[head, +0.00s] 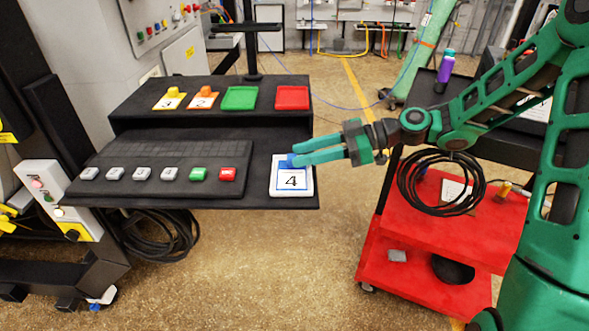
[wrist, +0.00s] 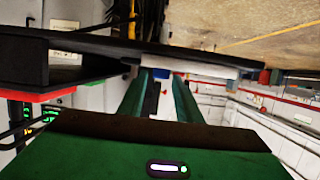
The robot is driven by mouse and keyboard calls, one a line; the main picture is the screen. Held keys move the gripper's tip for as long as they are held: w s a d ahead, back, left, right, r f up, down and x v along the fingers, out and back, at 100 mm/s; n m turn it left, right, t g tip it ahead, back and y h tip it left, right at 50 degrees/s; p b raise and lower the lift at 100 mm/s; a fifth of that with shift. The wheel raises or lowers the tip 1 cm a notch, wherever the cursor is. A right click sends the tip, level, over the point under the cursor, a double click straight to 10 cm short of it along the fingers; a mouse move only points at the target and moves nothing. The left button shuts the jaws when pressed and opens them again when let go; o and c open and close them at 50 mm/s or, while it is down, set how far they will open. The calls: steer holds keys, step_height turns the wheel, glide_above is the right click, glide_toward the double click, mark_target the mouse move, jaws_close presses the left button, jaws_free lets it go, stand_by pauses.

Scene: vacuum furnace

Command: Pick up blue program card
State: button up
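The blue program card (head: 291,181), marked 4, lies on a white pad (head: 275,187) at the right end of the black console shelf. Its small blue grip block (head: 286,161) stands at the card's far edge. My gripper (head: 293,151) reaches in from the right, just above the card, with its fingertips at the block. In the wrist view, the two green fingers (wrist: 161,78) are apart, with a bit of blue (wrist: 161,73) showing between their tips. I cannot tell whether either finger touches the block. The pad's white edge (wrist: 205,69) shows beyond the fingers.
A button panel (head: 160,172) lies left of the pad. A red cart (head: 440,225) stands to the right.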

steer(key=shift+x, duration=0.9)
jaws_close()
